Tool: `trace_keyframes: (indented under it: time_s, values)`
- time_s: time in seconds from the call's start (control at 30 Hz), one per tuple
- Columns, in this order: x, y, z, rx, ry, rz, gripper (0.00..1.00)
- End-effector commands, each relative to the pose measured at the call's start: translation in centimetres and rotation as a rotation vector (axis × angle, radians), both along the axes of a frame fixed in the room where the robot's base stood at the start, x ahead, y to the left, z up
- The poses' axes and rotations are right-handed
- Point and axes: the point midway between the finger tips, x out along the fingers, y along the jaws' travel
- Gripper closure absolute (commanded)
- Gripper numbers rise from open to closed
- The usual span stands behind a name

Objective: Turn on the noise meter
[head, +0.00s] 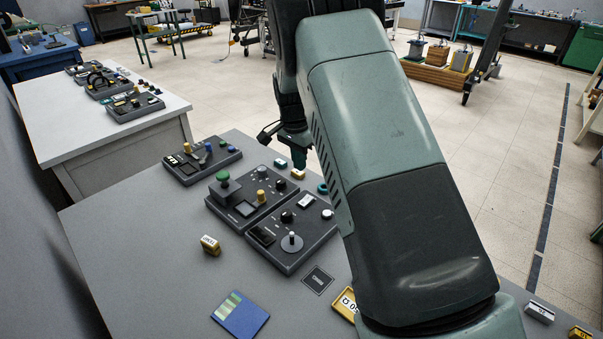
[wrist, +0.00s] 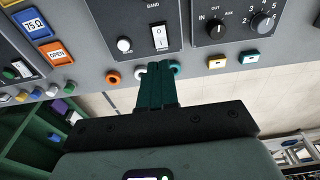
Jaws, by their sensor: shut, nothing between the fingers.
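No label reading noise meter is legible, so I cannot tell which unit it is. A dark unit (head: 283,256) on the grey table bears a pale rocker switch (head: 306,201), a black knob and a disc with a white knob. My gripper (wrist: 156,69) is shut and empty, over small rings beside the BAND unit. In the head view my arm partly covers the table.
Orange (wrist: 113,77), white (wrist: 141,72) and teal (wrist: 175,68) rings lie along the table's far edge. Yellow and teal blocks sit beside them. Another unit (head: 202,161) stands behind.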

Motion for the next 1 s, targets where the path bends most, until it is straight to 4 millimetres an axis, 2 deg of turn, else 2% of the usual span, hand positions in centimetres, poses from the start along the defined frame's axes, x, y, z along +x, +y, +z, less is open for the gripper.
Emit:
trace_keyframes:
  time_s: [0.13,0.43,0.57,0.77,0.87,1.0]
  values:
    - [-0.1,0.1,0.9,0.0,0.0,0.0,1.0]
    - [-0.1,0.1,1.0,-0.001,-0.001,0.0,1.0]
    - [0.9,-1.2,1.1,-0.032,-0.035,-0.001,1.0]
    - [0.9,-1.2,1.1,-0.032,-0.038,0.0,1.0]
    - [0.9,-1.2,0.8,-0.032,-0.037,-0.001,1.0]
    - [1.1,-1.4,-0.8,-0.033,-0.033,-0.001,1.0]
